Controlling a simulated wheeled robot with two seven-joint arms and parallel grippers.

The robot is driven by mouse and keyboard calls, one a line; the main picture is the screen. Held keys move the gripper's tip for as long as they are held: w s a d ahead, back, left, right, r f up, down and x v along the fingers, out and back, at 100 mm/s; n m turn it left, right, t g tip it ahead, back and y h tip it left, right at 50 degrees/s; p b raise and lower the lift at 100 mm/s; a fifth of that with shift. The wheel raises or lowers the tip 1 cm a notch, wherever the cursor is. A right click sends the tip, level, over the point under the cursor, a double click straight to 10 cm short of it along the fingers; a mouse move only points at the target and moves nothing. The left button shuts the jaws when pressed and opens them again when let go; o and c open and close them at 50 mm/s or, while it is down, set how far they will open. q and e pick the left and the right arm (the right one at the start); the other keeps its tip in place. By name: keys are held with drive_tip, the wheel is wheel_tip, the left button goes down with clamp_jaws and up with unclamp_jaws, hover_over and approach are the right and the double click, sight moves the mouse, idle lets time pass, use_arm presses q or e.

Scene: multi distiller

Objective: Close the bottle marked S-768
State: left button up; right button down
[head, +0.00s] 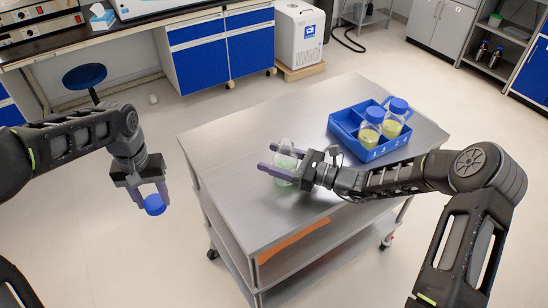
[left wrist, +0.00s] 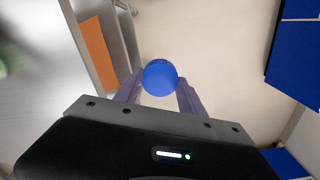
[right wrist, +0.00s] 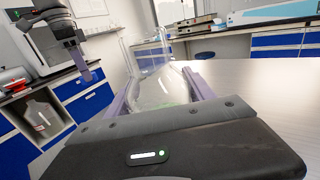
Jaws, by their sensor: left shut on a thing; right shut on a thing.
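A clear open bottle (head: 286,160) with a little pale green liquid stands at the left part of the metal cart top (head: 240,130). My right gripper (head: 275,163) is shut around it from the right; the bottle also shows between the fingers in the right wrist view (right wrist: 160,85). My left gripper (head: 150,193) is shut on a blue cap (head: 154,204), held in the air left of the cart. The cap also shows between the fingertips in the left wrist view (left wrist: 160,77). No S-768 marking is readable on the bottle.
A blue rack (head: 345,128) at the cart's back right holds two blue-capped bottles with yellowish liquid, one at the front (head: 370,130) and one behind (head: 396,118). The cart top's left and front areas are clear. An orange item (head: 295,240) lies on a lower shelf.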

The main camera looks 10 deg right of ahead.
sight(297, 166)
use_arm(q)
drive_tip(key=shift+f, duration=0.15)
use_arm(e)
drive_tip(key=shift+f, duration=0.1)
drive_tip(key=c, duration=0.8)
unclamp_jaws()
drive_tip(key=shift+f, duration=0.1)
drive_tip(key=o, duration=0.4)
drive_tip(key=shift+o, duration=0.2)
use_arm(q)
drive_tip(key=shift+r, duration=0.2)
use_arm(e)
drive_tip(key=shift+r, duration=0.25)
use_arm(q)
drive_tip(key=shift+f, duration=0.15)
use_arm(e)
drive_tip(key=shift+s+d+f, duration=0.1)
drive_tip(key=shift+s+d, duration=0.05)
drive_tip(key=shift+d, duration=0.1)
use_arm(q)
drive_tip(key=shift+f+b, duration=0.9)
drive_tip(key=shift+b, duration=0.1)
use_arm(e)
drive_tip(key=v, duration=1.1)
drive_tip(key=shift+s+d, duration=0.15)
drive_tip(key=shift+d, duration=0.05)
